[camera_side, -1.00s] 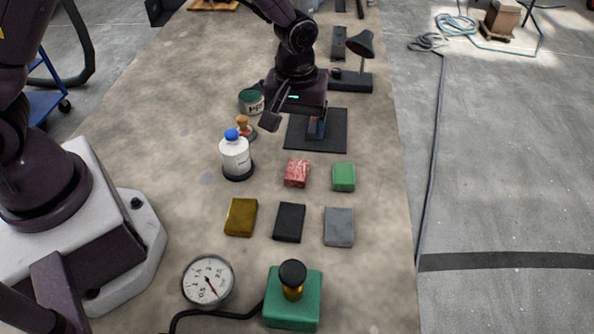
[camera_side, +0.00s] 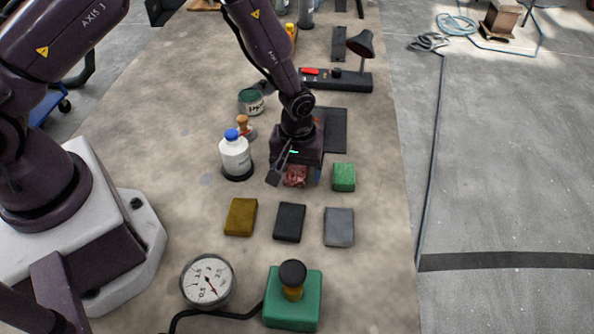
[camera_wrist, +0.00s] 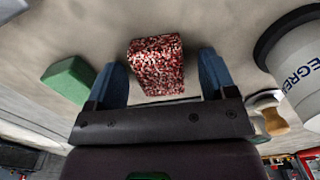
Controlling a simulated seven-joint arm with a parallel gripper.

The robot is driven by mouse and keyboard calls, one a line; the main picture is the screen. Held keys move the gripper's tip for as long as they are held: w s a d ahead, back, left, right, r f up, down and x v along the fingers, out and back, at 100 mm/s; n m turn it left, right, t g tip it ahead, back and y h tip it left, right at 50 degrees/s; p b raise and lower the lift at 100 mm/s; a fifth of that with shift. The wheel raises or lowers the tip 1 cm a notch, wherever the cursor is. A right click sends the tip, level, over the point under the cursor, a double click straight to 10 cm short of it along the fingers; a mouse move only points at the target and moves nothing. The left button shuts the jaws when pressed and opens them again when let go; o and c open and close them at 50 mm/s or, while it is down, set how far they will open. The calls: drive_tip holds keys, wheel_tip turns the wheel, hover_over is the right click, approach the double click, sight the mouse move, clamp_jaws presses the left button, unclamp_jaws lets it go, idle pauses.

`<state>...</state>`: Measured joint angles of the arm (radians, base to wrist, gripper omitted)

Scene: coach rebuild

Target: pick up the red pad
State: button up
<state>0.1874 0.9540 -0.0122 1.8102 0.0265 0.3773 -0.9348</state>
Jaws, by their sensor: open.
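The red pad (camera_side: 295,177) is a speckled red-and-white block lying on the table, partly hidden behind my gripper in the side view. In the wrist view the red pad (camera_wrist: 157,66) lies between and beyond my two blue fingers. My gripper (camera_side: 296,170) is directly above or around the pad, pointing down; I cannot tell how far the fingertips reach down its sides. In the wrist view my gripper (camera_wrist: 165,78) is open, with a gap visible between each finger and the pad.
A green pad (camera_side: 343,177) lies close on the right. A white bottle with a blue cap (camera_side: 235,157) stands on the left. Yellow (camera_side: 240,217), black (camera_side: 289,222) and grey (camera_side: 339,227) pads lie in front. A gauge (camera_side: 208,281) and a green button box (camera_side: 292,300) are nearer.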

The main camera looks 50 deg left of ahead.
drive_tip(key=c, duration=1)
drive_tip(key=shift+r, duration=0.1)
drive_tip(key=shift+r, duration=0.55)
drive_tip(key=s+a+r, duration=0.1)
drive_tip(key=s+r, duration=0.3)
drive_tip(key=s+a+r, duration=0.1)
drive_tip(key=s+r, duration=0.3)
drive_tip(key=s, duration=0.1)
drive_tip(key=s+r, duration=0.3)
drive_tip(key=s, duration=0.1)
drive_tip(key=shift+s+a+r, duration=0.4)
